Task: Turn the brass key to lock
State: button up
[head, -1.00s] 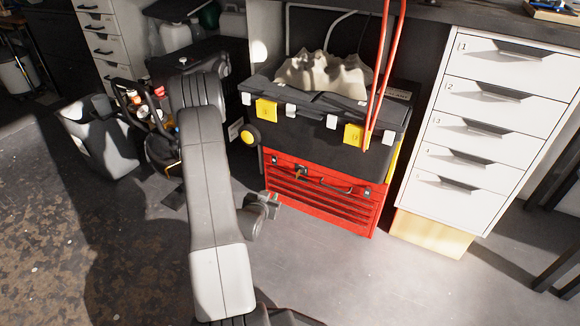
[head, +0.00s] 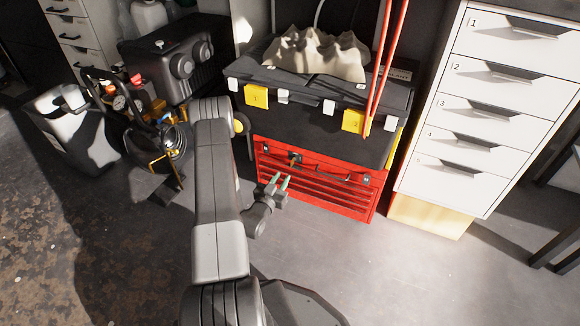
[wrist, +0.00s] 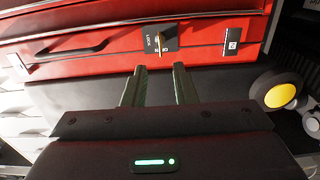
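The brass key (head: 295,158) sits in the lock on the upper front of the red tool chest (head: 330,200). In the wrist view the key (wrist: 161,41) stands in a dark plate (wrist: 158,41) marked LOCK, on the red front (wrist: 200,50). My gripper (head: 279,181) is in front of the chest, a little below and left of the key. In the wrist view my gripper's two fingers (wrist: 158,72) are spread apart with nothing between them. The key lies just beyond the fingertips, roughly in line with the gap, not touched.
A dark handle (wrist: 75,38) is beside the lock. A black toolbox (head: 310,125) with yellow latches rests on the chest, with a crumpled cloth-like thing (head: 315,52) on top. A white drawer unit (head: 470,145) stands right, and a hose reel machine (head: 165,145) left. Floor in front is clear.

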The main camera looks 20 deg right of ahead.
aim_at(292, 163)
jog(key=b+x, duration=0.2)
jog(key=x, duration=0.6)
jog(key=shift+w+d, duration=0.25)
grip_shut()
